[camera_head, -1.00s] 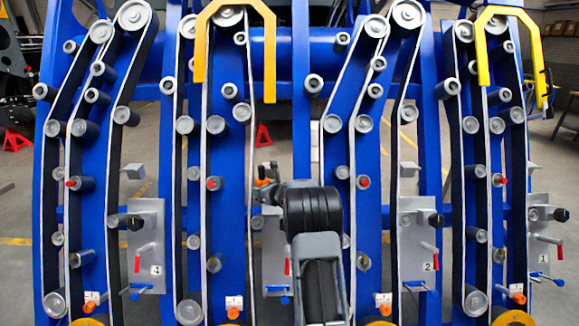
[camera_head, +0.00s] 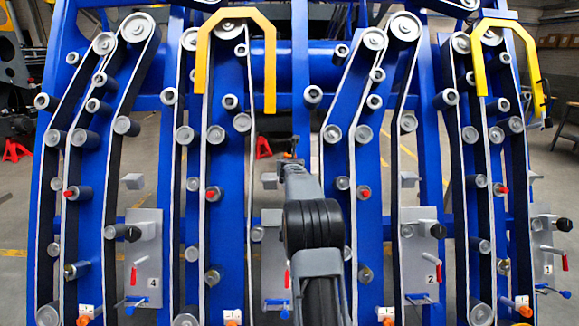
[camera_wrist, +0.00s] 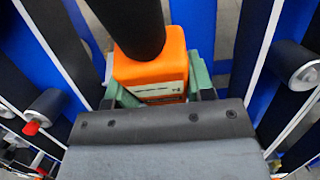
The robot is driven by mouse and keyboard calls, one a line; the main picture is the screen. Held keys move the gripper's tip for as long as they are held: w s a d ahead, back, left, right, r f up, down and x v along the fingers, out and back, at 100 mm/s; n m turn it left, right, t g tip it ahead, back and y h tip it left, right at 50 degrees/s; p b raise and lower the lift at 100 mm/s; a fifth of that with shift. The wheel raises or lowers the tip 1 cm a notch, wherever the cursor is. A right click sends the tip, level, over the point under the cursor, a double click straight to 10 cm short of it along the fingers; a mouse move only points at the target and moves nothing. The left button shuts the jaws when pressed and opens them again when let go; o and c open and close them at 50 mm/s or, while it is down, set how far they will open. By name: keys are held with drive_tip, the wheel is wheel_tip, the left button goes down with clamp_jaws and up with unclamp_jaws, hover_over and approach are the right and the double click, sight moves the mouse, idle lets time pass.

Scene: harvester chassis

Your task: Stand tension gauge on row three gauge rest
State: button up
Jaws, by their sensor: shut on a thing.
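The tension gauge is an orange block (camera_wrist: 150,72) with a thick black cylinder on it, seen in the wrist view. My gripper (camera_wrist: 155,92) is shut on it, with grey-green fingers at both sides. In the head view my gripper (camera_head: 291,162) is in front of the third row from the right, and its own wrist mostly hides the gauge. A small grey ledge (camera_head: 270,180), which looks like the row three gauge rest, is just left of my gripper. The gauge appears apart from this ledge; the depth between them is unclear.
Similar grey ledges stand at the other rows, above plates marked 4 (camera_head: 145,262), 2 (camera_head: 420,262) and 1 (camera_head: 545,245). The row three plate (camera_head: 273,270) is partly behind my arm. Blue beams, belts, rollers and a yellow bracket (camera_head: 268,60) crowd around.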

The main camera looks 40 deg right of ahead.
drive_tip(key=shift+s, duration=0.1)
drive_tip(key=shift+a+r, duration=0.15)
drive_tip(key=shift+r, duration=0.1)
drive_tip(key=shift+w+p, duration=0.4)
drive_tip(key=shift+w, duration=0.1)
drive_tip(key=w+p, duration=0.5)
drive_tip(key=p, duration=0.1)
drive_tip(key=shift+w+a+r, duration=0.15)
drive_tip(key=shift+w+a, duration=0.25)
drive_tip(key=w+f+p, duration=0.2)
drive_tip(key=w+p, duration=0.1)
drive_tip(key=w+f+p, duration=0.1)
drive_tip(key=w+f, duration=0.1)
drive_tip(key=shift+a+f+p, duration=0.1)
drive_tip(key=shift+a+p, duration=0.25)
drive_tip(key=shift+f+b, duration=0.4)
drive_tip(key=shift+f, duration=0.05)
